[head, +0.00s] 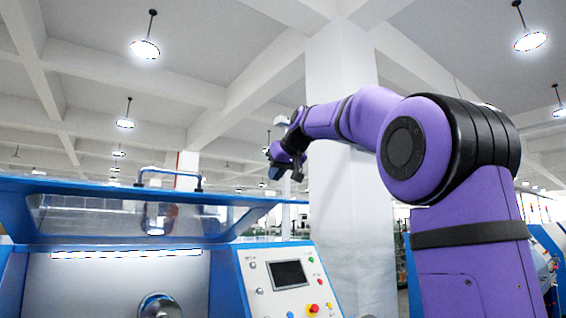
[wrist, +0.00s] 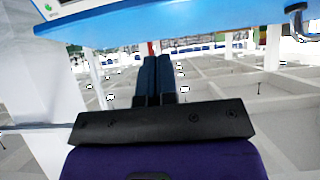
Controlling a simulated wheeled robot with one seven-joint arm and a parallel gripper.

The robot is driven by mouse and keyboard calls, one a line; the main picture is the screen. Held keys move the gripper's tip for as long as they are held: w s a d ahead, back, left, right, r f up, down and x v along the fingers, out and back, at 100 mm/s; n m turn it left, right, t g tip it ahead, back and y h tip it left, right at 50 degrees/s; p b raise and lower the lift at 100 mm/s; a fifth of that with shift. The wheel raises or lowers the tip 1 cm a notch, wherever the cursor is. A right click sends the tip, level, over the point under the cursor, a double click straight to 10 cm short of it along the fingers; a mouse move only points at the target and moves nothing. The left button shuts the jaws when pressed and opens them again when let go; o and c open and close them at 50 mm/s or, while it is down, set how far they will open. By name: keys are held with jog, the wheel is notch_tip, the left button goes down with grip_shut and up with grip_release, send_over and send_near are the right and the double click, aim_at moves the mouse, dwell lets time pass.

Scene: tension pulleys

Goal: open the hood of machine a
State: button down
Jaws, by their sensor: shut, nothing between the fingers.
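The hood (head: 75,236) of the machine is a blue-framed cover with a clear window, at the left of the head view. It looks raised, with the machine's lit interior showing below it. Its dark bar handle (head: 168,170) stands on the upper edge. My gripper (head: 283,172) is in the air to the right of the handle, apart from it. In the wrist view the two dark fingers (wrist: 158,62) are together with nothing between them. A blue edge (wrist: 170,22) and a curved metal bar (wrist: 299,20), likely the hood and its handle, show at the top there.
A control panel (head: 287,275) with a screen and coloured buttons is on the machine's right side. A metal round part (head: 160,306) sits inside the machine. A white pillar (head: 345,220) stands behind my arm. Another blue machine (head: 548,262) is at the far right.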

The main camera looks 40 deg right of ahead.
jog(key=shift+w+f, duration=0.3)
jog(key=shift+f, duration=0.5)
jog(key=shift+w+f, duration=0.3)
jog(key=shift+f, duration=0.5)
jog(key=shift+w+f, duration=0.3)
jog(key=shift+f, duration=0.5)
notch_tip(320, 180, down, 12)
jog(key=s, duration=0.2)
jog(key=shift+r, duration=0.25)
jog(key=shift+s, duration=0.1)
